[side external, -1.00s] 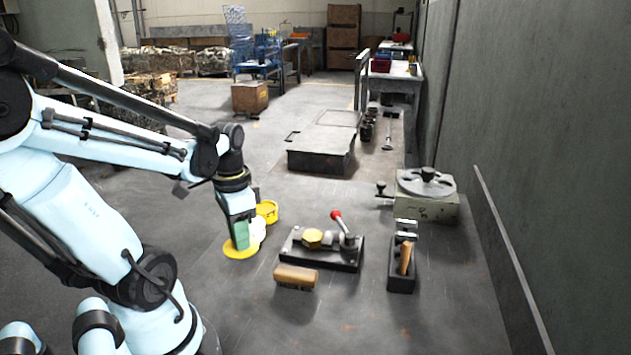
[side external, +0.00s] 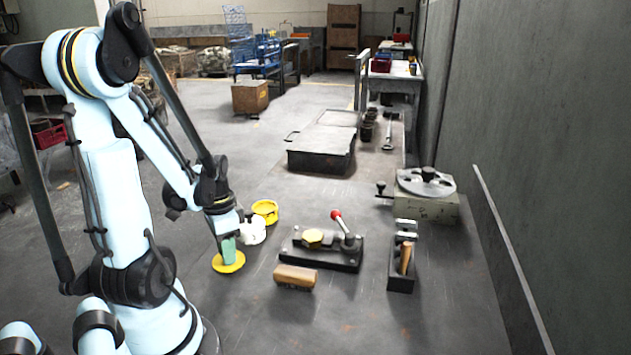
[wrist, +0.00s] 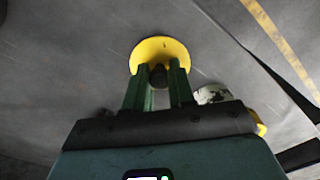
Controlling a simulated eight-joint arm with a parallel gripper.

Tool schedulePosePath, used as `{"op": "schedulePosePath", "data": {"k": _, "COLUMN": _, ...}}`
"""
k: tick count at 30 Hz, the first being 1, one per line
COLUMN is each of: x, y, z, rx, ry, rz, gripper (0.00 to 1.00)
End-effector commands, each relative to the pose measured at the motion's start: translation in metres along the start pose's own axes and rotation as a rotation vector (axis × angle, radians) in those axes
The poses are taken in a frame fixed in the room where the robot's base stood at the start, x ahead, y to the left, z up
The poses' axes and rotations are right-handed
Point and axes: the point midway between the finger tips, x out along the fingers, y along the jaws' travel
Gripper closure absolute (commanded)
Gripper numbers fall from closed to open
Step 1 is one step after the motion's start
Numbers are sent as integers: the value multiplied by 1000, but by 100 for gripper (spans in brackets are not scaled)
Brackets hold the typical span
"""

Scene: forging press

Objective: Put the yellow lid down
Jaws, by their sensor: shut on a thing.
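The yellow lid (side external: 236,265) is a flat round disc, low near the table top at the left of the bench in the side view. My gripper (side external: 229,255) is upright over it and shut on a dark knob at its middle. In the wrist view the yellow lid (wrist: 160,52) lies beyond my two green fingers (wrist: 158,84), with the dark knob between them. I cannot tell whether the lid touches the table. A white pot (side external: 252,233) stands just behind the gripper, partly hidden by it.
A wooden-handled brush (side external: 295,276) and a black fixture with a red-knobbed lever (side external: 320,249) are to the right. The bench in front of the lid is clear.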

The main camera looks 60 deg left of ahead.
Motion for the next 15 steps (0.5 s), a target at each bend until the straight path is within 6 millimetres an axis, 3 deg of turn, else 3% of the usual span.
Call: {"op": "schedulePosePath", "data": {"k": 15, "x": 7, "y": 0, "z": 0, "rx": 0, "ry": 0, "rz": 0, "gripper": 100}}
